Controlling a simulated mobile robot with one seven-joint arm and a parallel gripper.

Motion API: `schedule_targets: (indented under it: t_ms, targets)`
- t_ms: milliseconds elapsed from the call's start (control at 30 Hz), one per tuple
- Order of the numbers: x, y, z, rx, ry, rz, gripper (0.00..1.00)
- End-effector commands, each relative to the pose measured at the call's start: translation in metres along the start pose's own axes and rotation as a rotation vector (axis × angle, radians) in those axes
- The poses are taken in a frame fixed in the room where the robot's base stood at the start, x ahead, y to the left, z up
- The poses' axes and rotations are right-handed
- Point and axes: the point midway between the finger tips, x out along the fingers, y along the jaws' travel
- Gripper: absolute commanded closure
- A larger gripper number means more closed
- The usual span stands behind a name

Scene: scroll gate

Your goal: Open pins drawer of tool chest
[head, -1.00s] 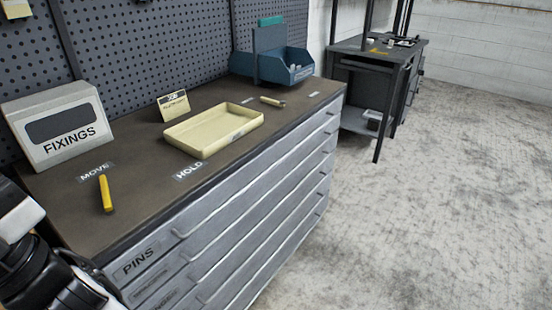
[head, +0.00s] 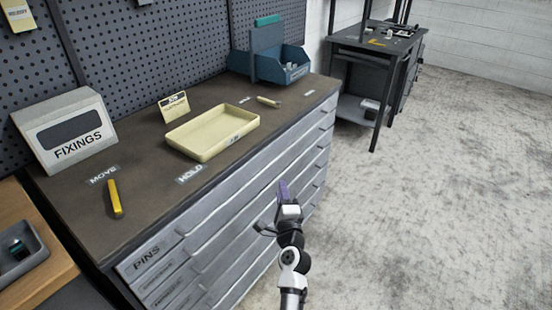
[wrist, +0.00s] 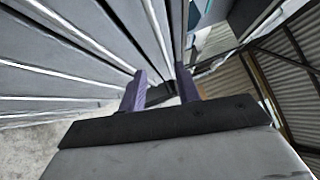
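The tool chest (head: 240,217) is grey, with several wide stacked drawers under a dark brown top. The pins drawer is the top one; its label PINS (head: 146,257) shows at its left end, and its front looks flush with the others. My gripper (head: 284,189) has purple fingers and is in front of the chest's drawer fronts, well right of the PINS label. In the wrist view the two purple fingers (wrist: 163,88) stand apart. A small dark shape shows between them; I cannot tell what it is. Drawer fronts fill the left of that view.
On the chest top are a fixings box (head: 70,130), a yellow bar (head: 115,198), a cream tray (head: 212,133), a small card sign (head: 174,106) and a blue bin (head: 268,65). A wooden bench (head: 35,255) stands at left. Floor at right is clear.

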Motion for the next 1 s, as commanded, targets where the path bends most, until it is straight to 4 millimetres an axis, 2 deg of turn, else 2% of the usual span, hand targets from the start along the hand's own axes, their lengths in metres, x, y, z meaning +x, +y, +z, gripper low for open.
schedule_targets:
  t_ms: [133,600,800,1000]
  targets:
    - [0.023,-0.005,0.002,-0.005,-0.003,-0.003,0.67]
    - [0.108,-0.004,0.002,-0.009,-0.003,-0.003,0.67]
    - [0.127,-0.002,0.002,-0.008,-0.004,-0.003,0.67]
    - [0.133,-0.002,0.002,-0.007,-0.002,-0.003,0.67]
